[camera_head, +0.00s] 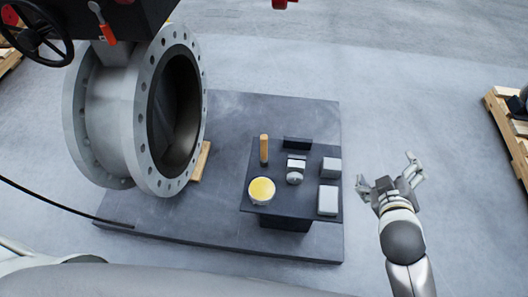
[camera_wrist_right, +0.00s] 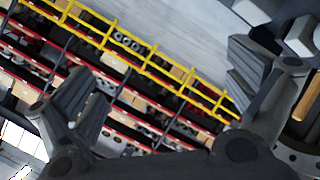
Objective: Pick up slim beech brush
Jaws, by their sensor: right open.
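The slim beech brush (camera_head: 264,149) is an upright-looking narrow wooden piece at the back left of a small dark table (camera_head: 257,158). What looks like the same wooden handle shows at the right edge of the right wrist view (camera_wrist_right: 305,98), partly cut off. My right gripper (camera_head: 389,170) is open and empty, with its fingers spread, to the right of the table and apart from the brush. Its two fingers also show wide apart in the right wrist view (camera_wrist_right: 165,85). My left gripper is not in view.
The table also holds a yellow-topped round tub (camera_head: 262,189), a white-grey tool (camera_head: 295,171), a dark block (camera_head: 297,143) and two pale boxes (camera_head: 331,167) (camera_head: 328,200). A large flanged valve (camera_head: 142,108) stands left.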

